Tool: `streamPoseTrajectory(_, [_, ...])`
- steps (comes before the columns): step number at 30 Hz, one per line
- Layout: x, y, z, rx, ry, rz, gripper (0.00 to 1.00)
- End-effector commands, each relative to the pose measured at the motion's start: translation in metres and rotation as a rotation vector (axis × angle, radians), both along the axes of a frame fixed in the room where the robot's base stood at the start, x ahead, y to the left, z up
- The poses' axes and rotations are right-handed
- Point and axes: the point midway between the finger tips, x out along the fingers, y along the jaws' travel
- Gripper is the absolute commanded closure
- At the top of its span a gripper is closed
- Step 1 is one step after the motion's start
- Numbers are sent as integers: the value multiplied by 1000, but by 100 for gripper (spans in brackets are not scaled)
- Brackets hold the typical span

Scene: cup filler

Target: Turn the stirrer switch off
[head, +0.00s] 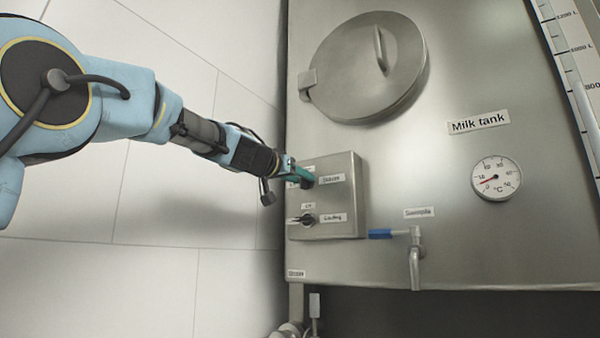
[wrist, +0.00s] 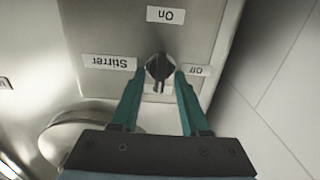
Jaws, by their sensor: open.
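The stirrer switch (wrist: 160,69) is a dark rotary knob on a grey metal control box (head: 350,220). In the wrist view its handle runs roughly up and down, but I cannot tell which end is the pointer. The "On" label (wrist: 165,15) is above it, the "Off" label (wrist: 195,70) to its right and the "Stirrer" label (wrist: 109,62) to its left, all upside down. My gripper (wrist: 160,74) is open, its teal fingertips on either side of the knob; contact is unclear. In the head view my gripper (head: 304,176) largely hides the knob.
A second knob (head: 307,220), labelled "Loading", sits below on the box. The milk tank (head: 450,200) carries a round hatch (head: 350,65), a thermometer dial (head: 496,179) and a blue-handled sample tap (head: 414,255). A tiled wall is at the left.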

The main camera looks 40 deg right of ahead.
Motion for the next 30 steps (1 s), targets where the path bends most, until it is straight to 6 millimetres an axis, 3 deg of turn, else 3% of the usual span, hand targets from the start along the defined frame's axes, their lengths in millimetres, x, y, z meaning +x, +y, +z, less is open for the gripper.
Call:
streamPoseTrajectory(9, [1, -2, 0, -1, -1, 1, 55])
streamPoseTrajectory(21, [1, -2, 0, 0, 0, 1, 100])
streamPoseTrajectory(30, [1, -2, 0, 0, 0, 1, 100])
